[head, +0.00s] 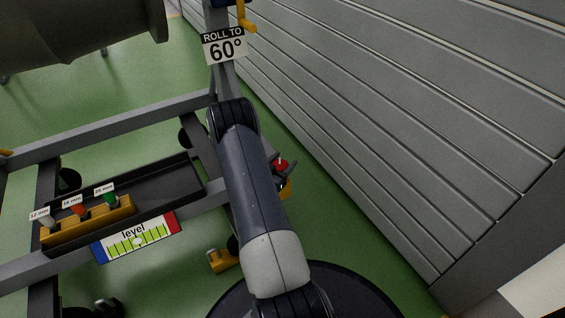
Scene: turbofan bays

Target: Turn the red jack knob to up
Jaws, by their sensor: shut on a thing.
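The red jack knob (281,164) shows just right of my arm, low beside the grey stand frame. A small pale mark is on it. My gripper (290,170) is mostly hidden behind my arm; only a dark part shows at the knob, and it is shut on the knob. A yellow part (286,189) sits just below the knob. The level gauge (137,239) on the frame's front rail has a blue left end, a red right end and a pale marker near its middle.
A grey slatted wall (400,120) stands close on the right. A black tray (150,190) and a yellow holder (90,222) with labelled coloured pieces sit on the frame. A "ROLL TO 60°" sign (225,47) hangs on the post. Green floor (130,75) shows behind.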

